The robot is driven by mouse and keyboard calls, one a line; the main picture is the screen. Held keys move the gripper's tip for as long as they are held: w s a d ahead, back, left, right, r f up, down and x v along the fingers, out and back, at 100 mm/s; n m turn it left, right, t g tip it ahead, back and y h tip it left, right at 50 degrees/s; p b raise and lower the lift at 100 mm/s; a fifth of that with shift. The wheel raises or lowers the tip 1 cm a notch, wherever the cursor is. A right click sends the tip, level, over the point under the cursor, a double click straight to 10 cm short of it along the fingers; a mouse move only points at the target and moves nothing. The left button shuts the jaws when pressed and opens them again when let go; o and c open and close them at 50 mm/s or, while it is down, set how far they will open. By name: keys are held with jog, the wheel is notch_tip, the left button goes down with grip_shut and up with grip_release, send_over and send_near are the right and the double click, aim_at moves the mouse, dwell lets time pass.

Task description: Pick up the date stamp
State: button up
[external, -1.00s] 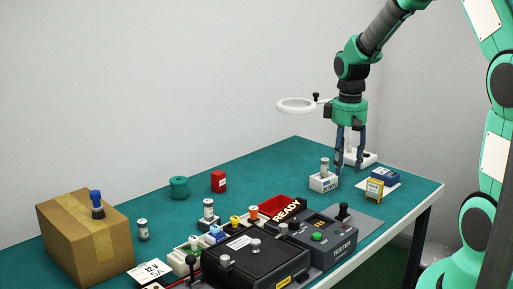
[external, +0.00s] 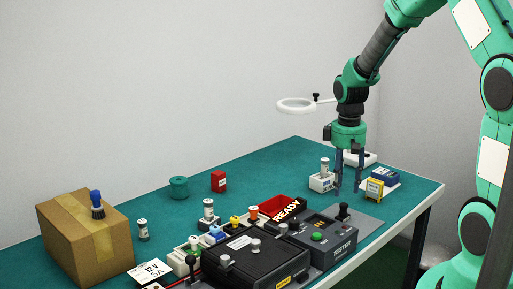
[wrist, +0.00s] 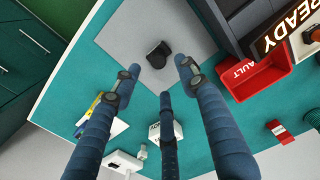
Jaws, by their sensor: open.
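A small black object with a knobbed handle (external: 343,211) stands upright on a grey mat near the table's front edge; it looks like the date stamp. It also shows from above in the wrist view (wrist: 158,54), a little beyond the fingertips. My gripper (external: 348,194) hangs above the table, just behind and above the black object. In the wrist view my gripper (wrist: 158,72) is open, its blue fingers spread, with nothing between them.
A yellow stand (external: 374,190) and a blue box (external: 384,176) are to the right. The dark tester (external: 328,238) and a red bin (wrist: 262,76) are nearby. A ring magnifier (external: 296,105) stands behind.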

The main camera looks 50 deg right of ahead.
aim_at(344, 204)
jog(key=shift+f, duration=1.2)
jog(key=shift+f, duration=0.1)
jog(key=shift+s+f+b, duration=0.2)
jog(key=shift+f+b, duration=0.6)
jog(key=shift+f, duration=1.7)
grip_shut()
